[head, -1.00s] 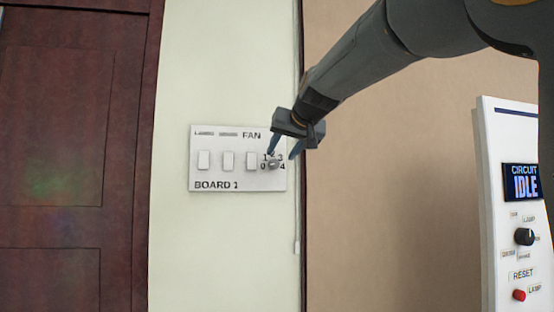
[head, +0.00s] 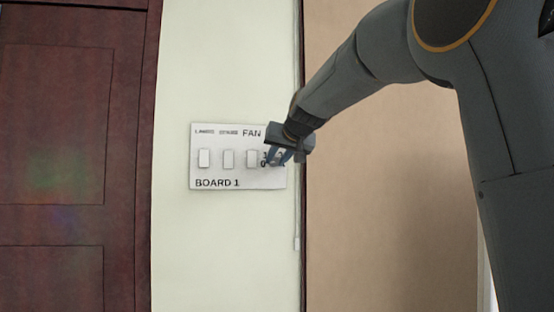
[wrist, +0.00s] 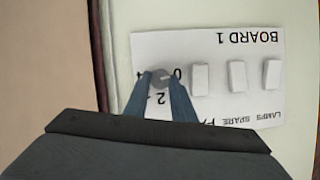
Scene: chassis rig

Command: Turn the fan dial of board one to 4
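Board one is a white wall panel (head: 212,173) labelled BOARD 1 in the head view. It also shows upside down in the wrist view (wrist: 180,45). Its fan dial is a small round grey knob (wrist: 160,78) at the board's end, with the digits 0 and 2 readable around it. My gripper (head: 276,160) is at the dial and covers it in the head view. In the wrist view its two blue fingers (wrist: 160,82) stand apart on either side of the knob. I cannot tell whether they touch it. The dial's pointer setting is unclear.
Several white rocker switches (head: 228,159) sit in a row on the board beside the dial. A dark red door (head: 75,150) is at the left. A thin cord (head: 296,225) hangs right of the board.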

